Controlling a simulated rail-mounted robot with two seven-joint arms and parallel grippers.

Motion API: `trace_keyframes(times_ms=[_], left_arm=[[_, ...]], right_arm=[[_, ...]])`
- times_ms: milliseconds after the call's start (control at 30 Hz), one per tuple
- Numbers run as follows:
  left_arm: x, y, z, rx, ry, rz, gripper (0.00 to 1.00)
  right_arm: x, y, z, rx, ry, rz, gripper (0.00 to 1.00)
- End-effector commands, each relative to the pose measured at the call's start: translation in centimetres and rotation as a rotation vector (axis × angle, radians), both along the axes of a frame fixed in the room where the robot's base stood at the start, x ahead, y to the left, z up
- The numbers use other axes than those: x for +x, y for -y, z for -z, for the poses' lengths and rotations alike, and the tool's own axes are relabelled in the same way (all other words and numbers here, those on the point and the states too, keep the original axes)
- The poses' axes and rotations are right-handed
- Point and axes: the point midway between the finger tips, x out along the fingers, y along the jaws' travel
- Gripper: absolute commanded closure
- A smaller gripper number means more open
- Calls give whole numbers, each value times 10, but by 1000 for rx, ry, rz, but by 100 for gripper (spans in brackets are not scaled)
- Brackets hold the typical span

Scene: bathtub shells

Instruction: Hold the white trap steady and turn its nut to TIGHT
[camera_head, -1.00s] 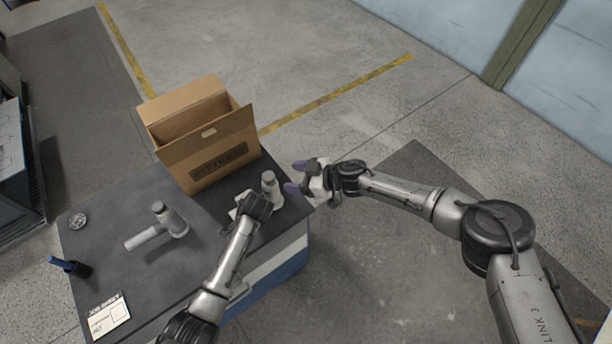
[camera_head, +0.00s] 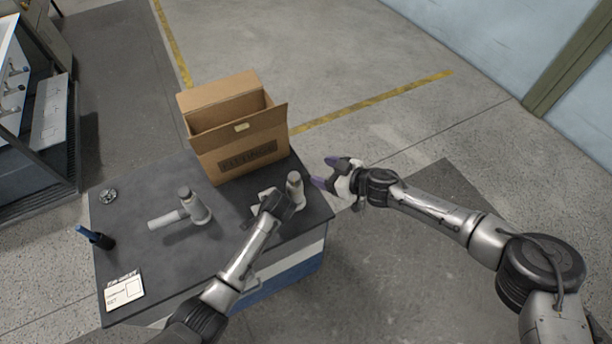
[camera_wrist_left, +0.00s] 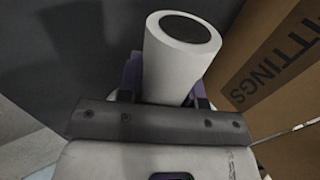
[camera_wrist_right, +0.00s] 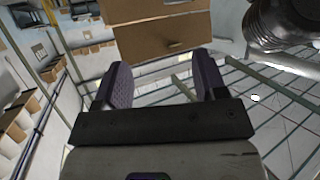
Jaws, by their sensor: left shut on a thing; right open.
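A white trap (camera_head: 295,190) stands at the right end of the dark-topped cart (camera_head: 150,255). My left gripper (camera_head: 272,203) is shut on it from its left side. In the left wrist view the trap's round white pipe (camera_wrist_left: 178,65), with a dark end, sits between the purple fingers. The trap's nut and any TIGHT mark cannot be made out. My right gripper (camera_head: 327,172) is open and empty just right of the trap, apart from it, past the cart's edge. In the right wrist view nothing is between its purple fingers. A second, similar greyish-white trap (camera_head: 184,212) stands further left on the cart.
An open cardboard box (camera_head: 245,155) marked FITTINGS stands at the cart's back, close behind the held trap. A small round metal part (camera_head: 108,196), a blue-and-black tool (camera_head: 95,237) and a white card (camera_head: 124,291) lie at the left. Floor right of the cart is clear.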

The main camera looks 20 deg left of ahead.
Motion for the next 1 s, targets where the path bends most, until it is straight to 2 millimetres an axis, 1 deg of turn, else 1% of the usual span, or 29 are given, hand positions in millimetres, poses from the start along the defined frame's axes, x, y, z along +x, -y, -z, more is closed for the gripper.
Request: trace_keyframes(times_ms=[33, 200, 300, 433, 567, 667, 900, 1000], left_arm=[[0, 0, 0, 0, 0, 0, 95], [0, 0, 0, 0, 0, 0, 95], [0, 0, 0, 0, 0, 0, 95], [0, 0, 0, 0, 0, 0, 95], [0, 0, 0, 0, 0, 0, 95], [0, 0, 0, 0, 0, 0, 95], [0, 0, 0, 0, 0, 0, 95], [0, 0, 0, 0, 0, 0, 95]], right_arm=[[6, -11, -7, 8, 12, 53, 35], [30, -36, -29, -12, 24, 283, 35], [38, -46, -38, -50, -3, 408, 35], [39, -54, -45, -129, -71, 544, 35], [32, -58, -48, -237, -169, 637, 35], [20, -61, -49, -327, -252, 674, 35], [-14, -63, -52, -519, -423, 673, 35], [-24, -63, -54, -574, -469, 657, 35]])
